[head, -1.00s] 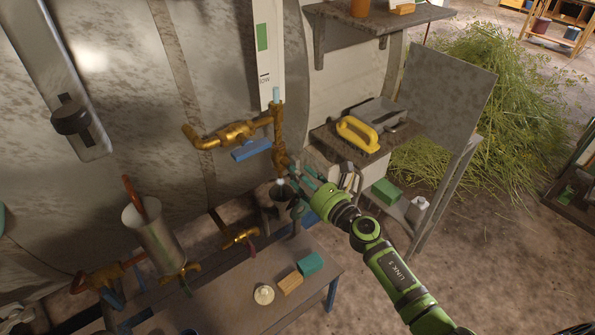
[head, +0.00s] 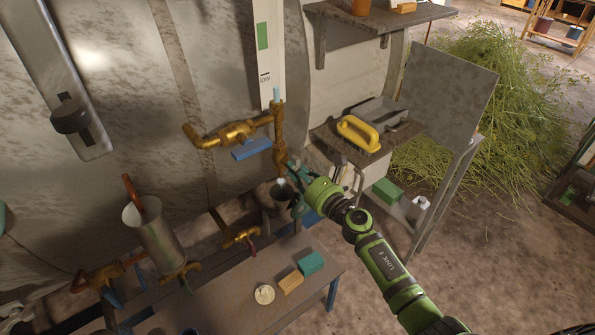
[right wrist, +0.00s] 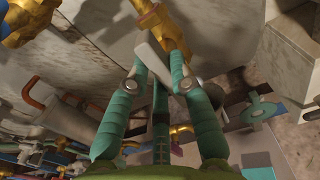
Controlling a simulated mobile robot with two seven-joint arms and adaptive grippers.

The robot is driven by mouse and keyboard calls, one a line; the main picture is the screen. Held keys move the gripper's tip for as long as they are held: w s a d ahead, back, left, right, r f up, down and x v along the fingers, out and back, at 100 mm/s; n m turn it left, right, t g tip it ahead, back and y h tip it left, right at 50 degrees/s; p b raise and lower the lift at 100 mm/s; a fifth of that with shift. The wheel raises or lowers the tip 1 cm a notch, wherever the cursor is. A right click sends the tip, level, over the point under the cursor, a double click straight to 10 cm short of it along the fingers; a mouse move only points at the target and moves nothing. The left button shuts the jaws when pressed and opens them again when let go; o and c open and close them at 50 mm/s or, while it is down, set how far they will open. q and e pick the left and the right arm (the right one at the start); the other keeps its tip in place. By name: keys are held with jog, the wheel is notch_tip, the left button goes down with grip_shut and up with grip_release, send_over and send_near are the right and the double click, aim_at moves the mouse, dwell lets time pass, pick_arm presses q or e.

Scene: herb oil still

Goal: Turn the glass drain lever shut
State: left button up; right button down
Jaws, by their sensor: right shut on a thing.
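The sight glass tube (head: 277,94) rises from a brass fitting (head: 279,135) in front of a pale gauge board marked "low". My right gripper (head: 289,171) is at the lower end of this fitting. In the right wrist view its teal fingers (right wrist: 159,68) are shut around a pale grey flat lever (right wrist: 153,62), which I take as the glass drain lever, beside the brass (right wrist: 160,22). The fingers largely hide the lever in the head view. A bright pale spot (head: 280,181) shows just below the fitting. My left gripper is not in view.
A blue lever (head: 252,149) sits on the brass valve to the left. A dark cup (head: 281,194) is under the fitting. A low bench (head: 225,295) with small blocks stands in front. A shelf with a yellow-handled brush (head: 358,134) is on the right.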

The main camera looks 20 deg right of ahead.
jog(key=shift+m, duration=0.3)
jog(key=m, duration=0.5)
jog(key=d+m+p, duration=0.1)
jog(key=m, duration=0.5)
jog(key=m+p, duration=0.1)
jog(key=m, duration=0.5)
jog(key=shift+w+d+f, duration=0.15)
jog(key=shift+w+f, duration=0.05)
jog(key=shift+f, duration=0.05)
jog(key=shift+m, duration=0.4)
jog(key=c, duration=1.1)
grip_release()
jog(key=shift+s, duration=0.1)
jog(key=v, duration=1.1)
jog(key=shift+s+d, duration=0.15)
jog(key=shift+s, duration=0.25)
